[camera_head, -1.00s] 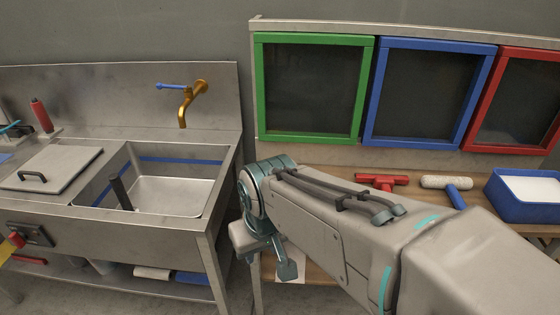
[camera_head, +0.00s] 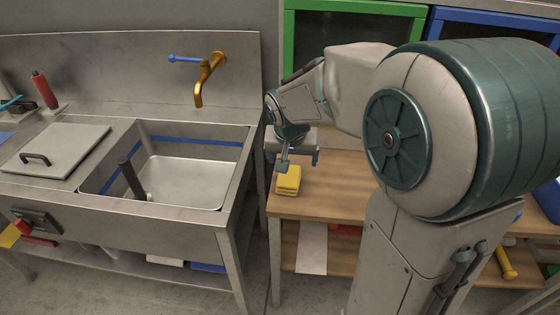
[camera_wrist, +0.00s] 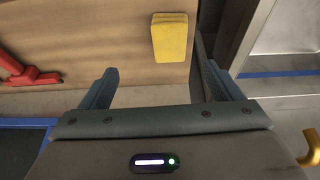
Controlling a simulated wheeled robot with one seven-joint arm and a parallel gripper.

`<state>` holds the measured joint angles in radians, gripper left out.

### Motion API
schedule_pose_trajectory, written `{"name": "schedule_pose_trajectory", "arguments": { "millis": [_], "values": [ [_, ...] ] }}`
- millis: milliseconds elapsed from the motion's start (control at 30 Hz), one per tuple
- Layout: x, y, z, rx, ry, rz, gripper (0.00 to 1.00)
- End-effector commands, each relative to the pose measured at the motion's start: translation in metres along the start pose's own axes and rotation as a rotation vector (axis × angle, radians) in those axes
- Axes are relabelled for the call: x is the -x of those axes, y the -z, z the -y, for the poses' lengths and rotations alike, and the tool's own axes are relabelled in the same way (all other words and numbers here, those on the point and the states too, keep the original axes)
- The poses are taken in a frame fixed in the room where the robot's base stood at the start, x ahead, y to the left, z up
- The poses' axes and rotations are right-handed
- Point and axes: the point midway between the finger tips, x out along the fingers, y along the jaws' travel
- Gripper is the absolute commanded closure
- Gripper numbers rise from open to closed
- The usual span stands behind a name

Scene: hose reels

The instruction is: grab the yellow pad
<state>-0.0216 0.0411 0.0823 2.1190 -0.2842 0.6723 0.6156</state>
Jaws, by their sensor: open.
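The yellow pad (camera_head: 288,181) lies on the left end of the wooden bench top (camera_head: 335,196), near the sink. My gripper (camera_head: 301,160) is in the air just above and beside the pad, with its fingers apart. In the wrist view the pad (camera_wrist: 170,38) is near the top of the picture, beyond my open fingertips (camera_wrist: 160,76) and slightly right of the middle of the gap. Nothing is between the fingers. No contact with the pad shows.
The metal sink (camera_head: 180,185) with a gold tap (camera_head: 207,80) stands left of the bench, across a narrow gap. Green (camera_head: 288,60) and blue (camera_head: 480,18) frames stand behind the bench. A red squeegee (camera_wrist: 28,74) lies at left in the wrist view.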

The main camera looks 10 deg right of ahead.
Motion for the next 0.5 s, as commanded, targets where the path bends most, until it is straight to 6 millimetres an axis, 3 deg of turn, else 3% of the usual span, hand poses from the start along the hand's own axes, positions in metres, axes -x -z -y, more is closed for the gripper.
{"name": "schedule_pose_trajectory", "arguments": {
  "millis": [33, 200, 367, 500],
  "values": [
    [-0.011, 0.007, 0.008, -0.013, 0.001, -0.003, 0.15],
    [-0.028, 0.022, 0.021, -0.046, 0.007, -0.02, 0.15],
    [-0.045, 0.024, 0.024, -0.052, 0.007, -0.021, 0.15],
    [-0.073, 0.024, 0.025, -0.05, 0.007, -0.019, 0.15]
  ]
}}
